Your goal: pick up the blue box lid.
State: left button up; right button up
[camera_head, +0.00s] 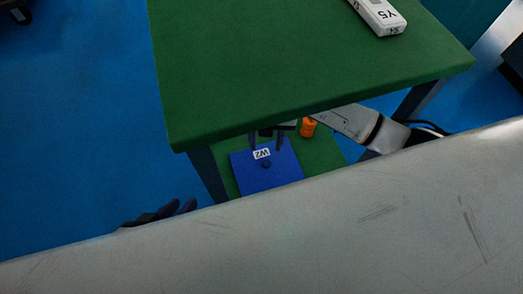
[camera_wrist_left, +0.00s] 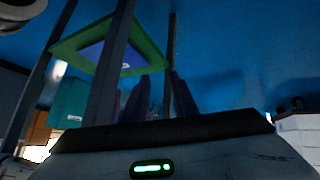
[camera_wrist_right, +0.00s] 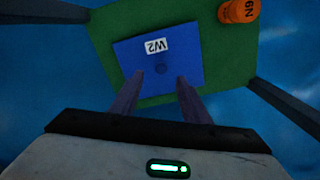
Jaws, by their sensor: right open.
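The blue box lid (camera_head: 280,180) lies flat on the green lower shelf of the table, with a white W2 label and a small dark knob in its middle. It fills the centre of the right wrist view (camera_wrist_right: 192,55). My right gripper (camera_head: 266,145) reaches in under the tabletop and is open over the lid. In the right wrist view its fingertips (camera_wrist_right: 160,78) stand on either side of the knob (camera_wrist_right: 161,68), apart from it; whether they touch the lid is unclear. My left gripper (camera_head: 176,208) is open and empty, outside the table at the left.
The green tabletop (camera_head: 290,70) overhangs the lower shelf (camera_head: 318,152), and dark table legs (camera_head: 206,175) stand at its corners. An orange container (camera_head: 308,127) stands on the shelf beside the lid. A white Y5 item (camera_head: 380,17) lies on the tabletop. Blue floor (camera_head: 75,130) is clear at left.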

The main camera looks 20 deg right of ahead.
jog(key=b, duration=0.2)
send_over(267, 163)
notch_tip(267, 163, down, 5)
jog(key=shift+w+a+r, duration=0.1)
jog(key=shift+w, duration=0.05)
jog(key=f+b, duration=0.1)
jog(key=f, duration=0.1)
jog(key=f+b, duration=0.1)
jog(key=f, duration=0.1)
jog(key=shift+s+f, duration=0.2)
jog(key=shift+f, duration=0.05)
pick_arm(q)
jog(key=shift+w+d+r+h, duration=0.15)
jog(key=shift+d+h, duration=0.2)
jog(key=shift+d, duration=0.25)
jog(key=shift+d+r+h, duration=0.1)
jog(key=shift+d+h, duration=0.25)
jog(key=shift+d, duration=0.25)
pick_arm(e)
grip_shut()
